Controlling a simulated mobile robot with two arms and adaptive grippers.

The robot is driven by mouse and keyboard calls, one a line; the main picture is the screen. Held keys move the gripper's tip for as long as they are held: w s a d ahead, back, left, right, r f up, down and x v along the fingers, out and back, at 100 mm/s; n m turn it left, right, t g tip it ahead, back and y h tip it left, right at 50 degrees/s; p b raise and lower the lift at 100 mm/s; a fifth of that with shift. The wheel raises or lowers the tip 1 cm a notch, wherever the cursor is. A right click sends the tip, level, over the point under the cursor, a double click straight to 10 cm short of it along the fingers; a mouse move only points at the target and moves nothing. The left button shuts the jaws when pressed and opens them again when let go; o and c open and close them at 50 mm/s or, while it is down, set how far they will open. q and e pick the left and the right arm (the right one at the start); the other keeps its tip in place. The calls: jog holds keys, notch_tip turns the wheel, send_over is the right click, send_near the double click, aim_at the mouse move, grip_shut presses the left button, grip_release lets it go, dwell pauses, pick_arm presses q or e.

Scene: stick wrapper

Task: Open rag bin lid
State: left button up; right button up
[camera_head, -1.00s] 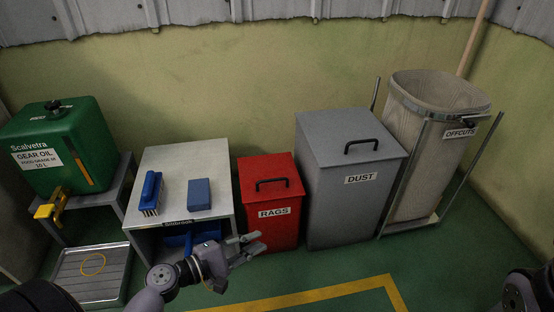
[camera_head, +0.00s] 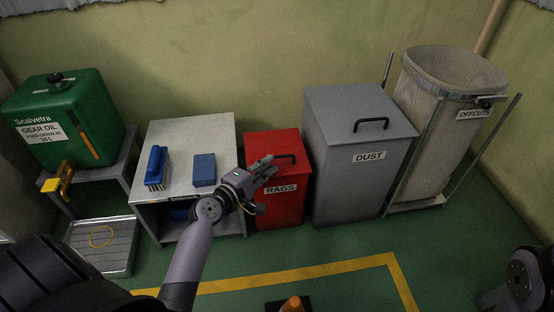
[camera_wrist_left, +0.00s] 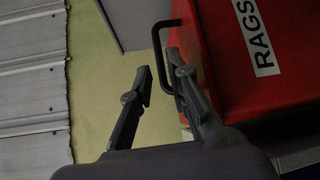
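The red rag bin (camera_head: 284,206) stands on the floor with its lid (camera_head: 274,143) shut and a "RAGS" label on its front. A black handle (camera_head: 287,157) sits on the lid and also shows in the left wrist view (camera_wrist_left: 160,62). My left gripper (camera_head: 270,167) is in front of the lid, near the left end of the handle. In the left wrist view its fingers (camera_wrist_left: 158,70) are spread with nothing held, and the handle lies close to the right-hand finger; I cannot tell if they touch. My right gripper is not in view.
A grey dust bin (camera_head: 352,185) stands close on the right, and an offcuts bin (camera_head: 440,120) beyond it. A small table (camera_head: 190,130) with a brush (camera_head: 156,168) and a blue block (camera_head: 204,170) stands on the left.

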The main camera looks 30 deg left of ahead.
aim_at(277, 156)
pick_arm(q)
jog(key=shift+w+d+f+b, duration=0.15)
jog(key=shift+w+b, duration=0.1)
jog(key=shift+w, duration=0.6)
jog(key=shift+w+d+f+b, duration=0.1)
jog(key=shift+w+b, duration=0.1)
jog(key=shift+w, duration=0.65)
jog(key=shift+w+d+f+b, duration=0.15)
jog(key=shift+w+b, duration=0.1)
jog(key=shift+w, duration=0.6)
jog(key=shift+c, duration=0.3)
grip_shut()
